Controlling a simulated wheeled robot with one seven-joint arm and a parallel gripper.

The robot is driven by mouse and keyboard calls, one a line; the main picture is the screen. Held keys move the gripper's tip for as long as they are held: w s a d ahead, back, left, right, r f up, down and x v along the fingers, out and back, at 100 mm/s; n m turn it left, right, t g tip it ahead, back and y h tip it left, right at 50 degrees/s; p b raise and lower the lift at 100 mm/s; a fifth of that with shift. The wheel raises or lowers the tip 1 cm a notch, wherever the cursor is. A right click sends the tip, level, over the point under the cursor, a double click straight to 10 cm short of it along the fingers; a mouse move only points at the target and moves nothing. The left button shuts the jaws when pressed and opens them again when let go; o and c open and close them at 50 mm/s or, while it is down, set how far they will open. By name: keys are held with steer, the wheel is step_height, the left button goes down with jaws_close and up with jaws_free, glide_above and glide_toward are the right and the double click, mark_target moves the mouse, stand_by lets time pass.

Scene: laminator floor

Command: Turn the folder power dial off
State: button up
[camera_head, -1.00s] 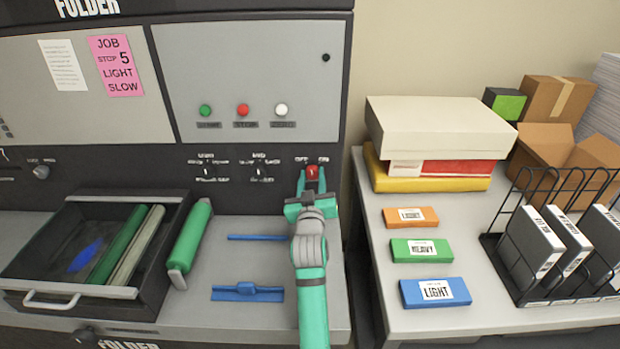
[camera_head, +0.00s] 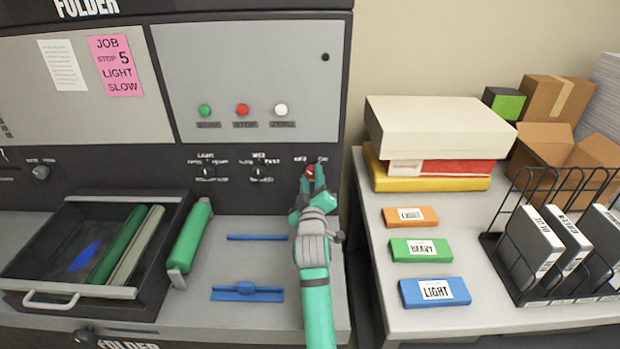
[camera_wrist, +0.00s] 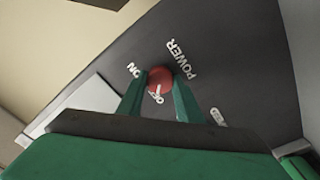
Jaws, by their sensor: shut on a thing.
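The folder power dial (camera_head: 310,170) is a small red knob at the right end of the folder's dark control strip. In the wrist view the red dial (camera_wrist: 160,79) has a white mark on its face. White ON, OFF and POWER lettering surrounds it. My gripper (camera_head: 313,181) reaches up to the dial in the head view, its hand tilted. In the wrist view its two green fingers stand on either side of the dial, shut on it.
Green, red and white buttons (camera_head: 243,110) sit on the panel above. Two smaller knobs (camera_head: 257,171) are left of the dial. An open drawer (camera_head: 150,292) and blue parts (camera_head: 247,292) lie lower left. A side table (camera_head: 375,240) with boxes stands right.

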steer(key=shift+r, duration=0.35)
steer(key=o, duration=1)
steer(key=shift+o, duration=0.2)
steer(key=shift+f, duration=0.2)
steer(key=s, duration=1.1)
steer(key=shift+f, duration=0.3)
steer(key=shift+w+d, duration=0.1)
steer(key=shift+w, duration=0.05)
